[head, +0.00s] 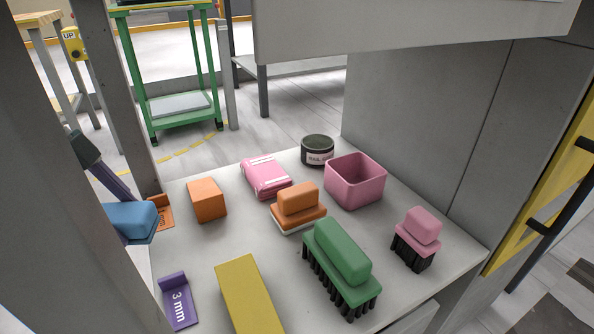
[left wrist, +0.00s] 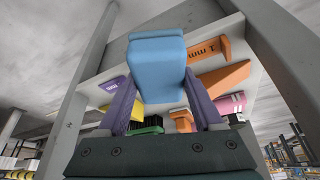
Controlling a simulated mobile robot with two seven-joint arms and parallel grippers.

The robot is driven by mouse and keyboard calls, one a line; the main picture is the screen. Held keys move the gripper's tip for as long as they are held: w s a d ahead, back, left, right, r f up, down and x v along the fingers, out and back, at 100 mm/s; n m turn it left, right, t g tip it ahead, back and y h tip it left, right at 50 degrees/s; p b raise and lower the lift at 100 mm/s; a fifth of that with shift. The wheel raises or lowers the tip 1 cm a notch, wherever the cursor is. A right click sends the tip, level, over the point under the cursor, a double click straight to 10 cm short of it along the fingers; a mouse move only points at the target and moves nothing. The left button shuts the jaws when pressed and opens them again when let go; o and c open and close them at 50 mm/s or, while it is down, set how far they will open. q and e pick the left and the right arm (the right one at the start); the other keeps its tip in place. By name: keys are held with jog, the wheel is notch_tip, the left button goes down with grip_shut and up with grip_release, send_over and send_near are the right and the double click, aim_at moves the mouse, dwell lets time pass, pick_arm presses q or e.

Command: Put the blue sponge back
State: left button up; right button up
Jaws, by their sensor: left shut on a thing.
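The blue sponge (head: 130,221) is a light blue block at the left edge of the slab in the head view, beside a grey post. My left gripper (head: 122,196) comes in from the left and is shut on it. In the left wrist view the blue sponge (left wrist: 157,62) sits between the two purple fingers of my left gripper (left wrist: 158,100). Part of the left arm is hidden behind the post in the head view. My right gripper is not in view.
Grey posts stand at left.

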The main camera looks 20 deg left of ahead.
pick_arm(q)
jog(key=b, duration=0.3)
send_over(234, 245)
jog(key=a, duration=0.1)
jog(key=shift+s+a+f, duration=0.1)
jog(key=shift+s+a, duration=0.05)
jog(key=shift+s, duration=0.15)
notch_tip(234, 245, down, 4)
jog(key=b, duration=0.3)
jog(key=shift+r, duration=0.3)
jog(key=o, duration=1.3)
jog(key=shift+f, duration=0.15)
jog(key=p+v, duration=0.4)
jog(key=v, duration=0.4)
jog(key=shift+p, duration=0.4)
